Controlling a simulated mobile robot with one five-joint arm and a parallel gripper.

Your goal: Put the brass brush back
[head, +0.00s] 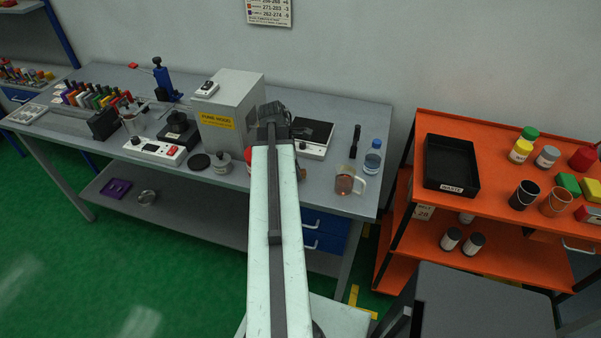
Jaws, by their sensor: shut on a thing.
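My arm reaches away from me over the grey bench (350,205). My gripper (273,112) is the dark part at the arm's far end, in front of the grey box's right side. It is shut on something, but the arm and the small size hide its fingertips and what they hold. I cannot make out the brass brush anywhere with certainty. A small brown thing (302,173) shows just right of my arm on the bench, too small to name.
A grey box (228,110) with a yellow label, a scale (312,138), a beaker (347,182) and a blue bottle (373,158) crowd the bench. A rack of coloured handles (90,95) stands left. An orange shelf (490,190) at right bears a black tray (450,187).

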